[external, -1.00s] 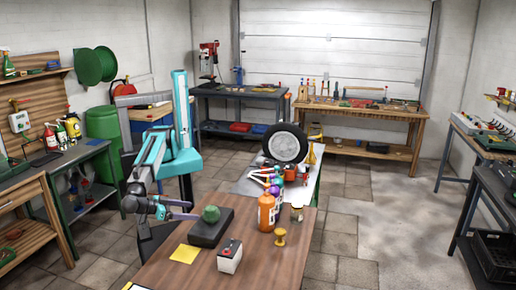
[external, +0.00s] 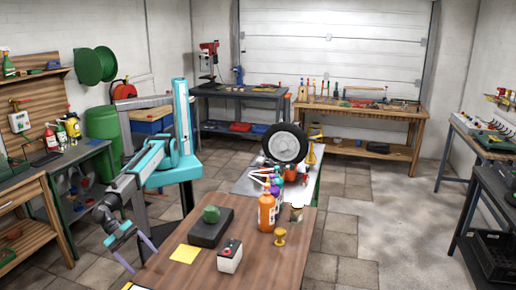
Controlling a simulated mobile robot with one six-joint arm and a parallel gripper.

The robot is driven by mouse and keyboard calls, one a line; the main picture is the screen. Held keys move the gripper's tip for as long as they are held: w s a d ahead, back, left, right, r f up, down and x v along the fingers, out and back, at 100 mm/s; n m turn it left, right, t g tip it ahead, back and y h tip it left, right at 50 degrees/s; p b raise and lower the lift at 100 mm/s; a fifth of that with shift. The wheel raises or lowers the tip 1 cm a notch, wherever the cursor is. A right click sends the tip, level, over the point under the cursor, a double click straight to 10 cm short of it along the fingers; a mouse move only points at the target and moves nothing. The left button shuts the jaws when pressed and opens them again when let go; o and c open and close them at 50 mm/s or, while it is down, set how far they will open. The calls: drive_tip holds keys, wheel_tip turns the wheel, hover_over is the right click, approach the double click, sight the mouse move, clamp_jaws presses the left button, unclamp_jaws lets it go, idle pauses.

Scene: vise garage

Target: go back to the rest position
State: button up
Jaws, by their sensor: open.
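My gripper (external: 141,258) hangs at the front left corner of the brown table, with its two purple fingers spread and pointing down to the right. Nothing shows between the fingers. My arm slopes down to the left from the turquoise column. The gripper is apart from the dark block (external: 204,236) and the green round object (external: 211,214) on top of it, which stand on the table to its right.
The brown table (external: 300,262) also holds a yellow sheet (external: 185,254), a white box with a dark and red top (external: 230,260), an orange bottle (external: 266,213) and a yellow knob-shaped piece (external: 280,237). Open floor lies at right.

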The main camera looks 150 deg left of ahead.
drive_tip(key=d+f+m+t+h+b, duration=0.1)
drive_tip(key=d+f+m+h+b, duration=0.2)
drive_tip(key=d, duration=0.5)
drive_tip(key=s+d+f+m+g+h, duration=0.1)
drive_tip(key=s+d+f+m, duration=0.2)
drive_tip(key=f, duration=0.3)
drive_tip(key=s+d+f+m+g+h, duration=0.1)
drive_tip(key=s+d+f+m+h, duration=0.15)
drive_tip(key=f, duration=0.35)
drive_tip(key=s+a+f+n+g+y+p, duration=0.1)
drive_tip(key=s+a+f+g, duration=0.2)
drive_tip(key=s+a+f, duration=0.45)
drive_tip(key=s+a+f+n+g+y+p, duration=0.1)
drive_tip(key=s+a+f+g+p, duration=0.3)
drive_tip(key=a, duration=0.7)
drive_tip(key=s+a+f+n+g+y+b, duration=0.15)
drive_tip(key=s+a+f, duration=0.25)
drive_tip(key=a+f, duration=0.5)
drive_tip(key=s+a+f+n+g+h+p, duration=0.1)
drive_tip(key=s+a, duration=0.4)
drive_tip(key=s, duration=0.8)
drive_tip(key=s+a+f+n+g+h+p, duration=0.2)
drive_tip(key=s+a+g, duration=0.3)
drive_tip(key=s, duration=0.9)
drive_tip(key=shift+a+f+n+g+p, duration=0.2)
drive_tip(key=shift+n+g+p, duration=0.35)
drive_tip(key=shift+p, duration=0.35)
